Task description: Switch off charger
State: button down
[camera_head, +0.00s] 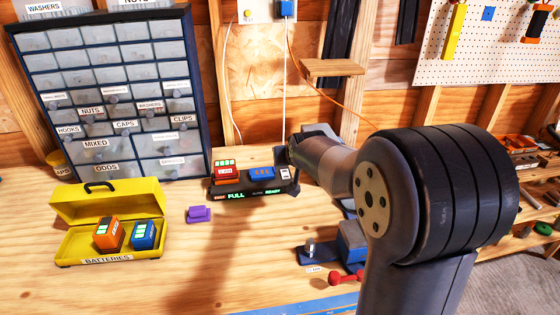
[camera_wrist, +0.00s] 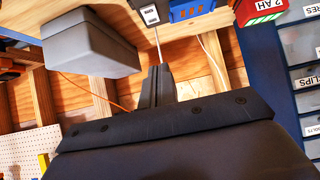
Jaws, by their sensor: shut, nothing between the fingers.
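The charger (camera_head: 240,192) is a black unit on the bench, with a red battery (camera_head: 226,173) and a blue battery (camera_head: 262,173) seated side by side in it. Its front display glows green with "FULL" on the left and "READY" on the right. A small white labelled part (camera_head: 285,173) sits at its right end; it also shows at the top of the wrist view (camera_wrist: 150,14). I cannot tell its switch position. My gripper (camera_head: 280,156) is shut and empty, just behind the charger's right end; its fingers also show in the wrist view (camera_wrist: 157,82). My wrist hides some of the bench.
A yellow battery box (camera_head: 75,243) stands open at left with two batteries inside. A purple block (camera_head: 199,214) lies between box and charger. A labelled drawer cabinet (camera_head: 110,95) stands behind. A white cord (camera_head: 285,80) hangs from a wall plug. A blue-grey tool (camera_head: 350,245) lies right.

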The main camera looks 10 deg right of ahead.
jog(key=shift+w, duration=0.1)
dwell(0.3)
jog(key=p, duration=0.3)
send_over(285, 175)
jog(key=f, duration=0.6)
jog(key=shift+s+f, duration=0.1)
jog(key=shift+s, duration=0.3)
notch_tip(285, 175, down, 3)
jog(key=shift+w+r, duration=0.1)
jog(key=shift+r, duration=0.1)
jog(key=shift+w+a+f, duration=0.1)
jog(key=shift+f, duration=0.55)
jog(key=shift+f+b, duration=0.35)
jog(key=shift+b, duration=0.2)
jog(key=shift+w+r, duration=0.1)
